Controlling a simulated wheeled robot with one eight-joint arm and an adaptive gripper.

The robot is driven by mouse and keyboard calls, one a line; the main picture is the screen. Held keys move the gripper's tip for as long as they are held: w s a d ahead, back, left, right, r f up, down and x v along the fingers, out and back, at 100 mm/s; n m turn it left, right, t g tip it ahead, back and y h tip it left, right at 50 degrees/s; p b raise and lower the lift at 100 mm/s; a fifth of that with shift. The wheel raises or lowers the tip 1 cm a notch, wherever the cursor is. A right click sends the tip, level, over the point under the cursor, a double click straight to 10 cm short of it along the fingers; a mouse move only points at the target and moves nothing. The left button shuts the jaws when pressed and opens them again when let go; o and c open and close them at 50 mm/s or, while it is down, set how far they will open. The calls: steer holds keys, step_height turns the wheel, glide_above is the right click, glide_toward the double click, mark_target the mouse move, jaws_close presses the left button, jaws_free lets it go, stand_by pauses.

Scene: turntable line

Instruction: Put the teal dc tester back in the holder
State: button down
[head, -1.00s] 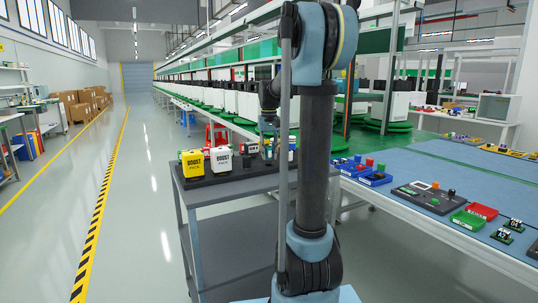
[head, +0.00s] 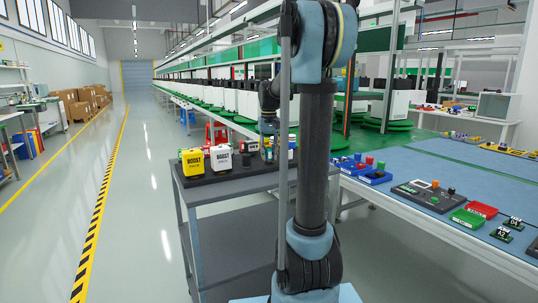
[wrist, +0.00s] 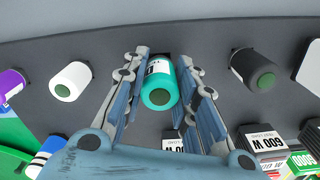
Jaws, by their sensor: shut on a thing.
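The teal dc tester (wrist: 160,85) is a teal cylinder with a white label and a dark green round end. It is between the fingers of my gripper (wrist: 162,98), which is shut on it. It stands over the dark grey holder (wrist: 225,42) in the wrist view, with a dark socket edge showing at its far end; I cannot tell how deep it sits. In the head view my gripper (head: 268,152) is low over the holder on the grey cart (head: 235,189), and the tester is too small to make out there.
A white cylinder (wrist: 71,80) and a purple one (wrist: 12,84) stand left of the tester, a black one (wrist: 254,68) right. Labelled 600 W blocks (wrist: 262,140) are close to the right finger. A yellow boost pack (head: 191,162) and a white one (head: 220,158) stand on the cart.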

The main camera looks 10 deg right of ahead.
steer(key=shift+f, duration=0.65)
steer(key=c, duration=1.2)
jaws_free()
steer(key=shift+r, duration=0.1)
step_height(320, 180, up, 12)
steer(key=shift+f, duration=0.25)
steer(key=shift+s, duration=0.45)
steer(key=s+f+t, duration=0.1)
steer(key=s+f, duration=1.2)
steer(key=s, duration=0.4)
steer(key=s+f+t, duration=0.1)
steer(key=s+f, duration=1.3)
steer(key=s, duration=0.2)
steer(key=shift+s+d, duration=0.15)
steer(key=shift+s, duration=0.25)
